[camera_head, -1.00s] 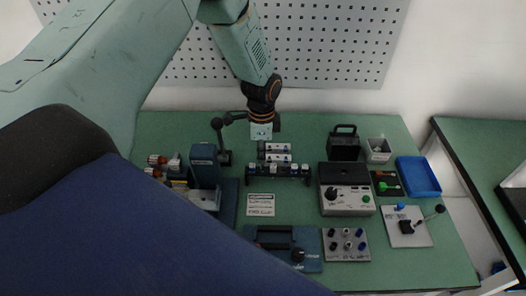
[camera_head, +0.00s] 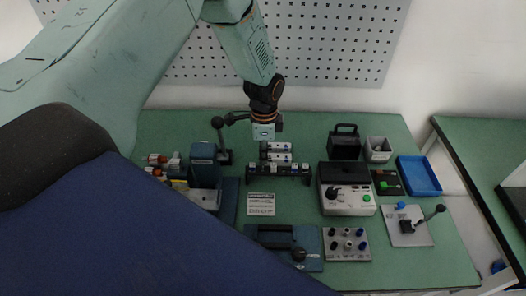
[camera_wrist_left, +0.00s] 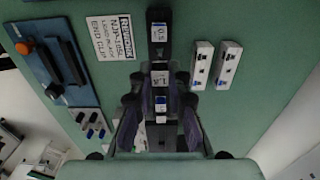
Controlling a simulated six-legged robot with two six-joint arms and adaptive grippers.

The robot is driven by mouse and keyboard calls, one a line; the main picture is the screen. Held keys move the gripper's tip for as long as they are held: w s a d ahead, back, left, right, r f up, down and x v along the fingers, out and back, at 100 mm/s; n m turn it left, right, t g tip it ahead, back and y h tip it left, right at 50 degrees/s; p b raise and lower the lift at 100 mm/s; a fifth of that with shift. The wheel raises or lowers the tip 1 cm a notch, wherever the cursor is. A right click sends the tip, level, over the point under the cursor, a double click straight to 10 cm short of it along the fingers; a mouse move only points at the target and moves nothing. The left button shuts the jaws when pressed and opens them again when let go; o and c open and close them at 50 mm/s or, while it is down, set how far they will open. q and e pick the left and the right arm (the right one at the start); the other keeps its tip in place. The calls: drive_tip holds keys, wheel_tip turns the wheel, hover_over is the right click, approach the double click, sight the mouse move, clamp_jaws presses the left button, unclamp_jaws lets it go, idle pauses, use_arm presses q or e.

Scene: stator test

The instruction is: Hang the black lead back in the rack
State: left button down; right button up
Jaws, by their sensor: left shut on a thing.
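The dark rack (camera_head: 294,170) stands near the middle of the green bench in the head view. In the left wrist view a dark row with small white number labels (camera_wrist_left: 160,78) runs down the picture toward my fingers. My left gripper (camera_head: 264,136) points down just behind and above the rack's left part. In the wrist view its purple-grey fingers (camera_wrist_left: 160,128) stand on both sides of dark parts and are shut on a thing. I take this to be the black lead, but its outline does not stand out from the dark parts around it. My right gripper is not in view.
Two white strips (camera_wrist_left: 200,65) lie beside the rack. A printed card (camera_head: 261,204) lies in front of it. A grey tester (camera_head: 347,199), a blue tray (camera_head: 418,176) and a lever box (camera_head: 407,226) stand to the right. A blue machine (camera_head: 204,165) stands left.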

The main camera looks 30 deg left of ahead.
use_arm(q)
drive_tip(key=shift+d, duration=0.15)
drive_tip(key=shift+a+f, duration=0.25)
drive_tip(key=shift+f, duration=0.1)
drive_tip(key=shift+d+r, duration=0.1)
drive_tip(key=shift+d, duration=0.1)
drive_tip(key=shift+a+f+b, duration=0.2)
drive_tip(key=shift+f+b, duration=0.45)
drive_tip(key=shift+d+f+b, duration=0.1)
drive_tip(key=shift+f+b, duration=0.25)
drive_tip(key=shift+f, duration=0.1)
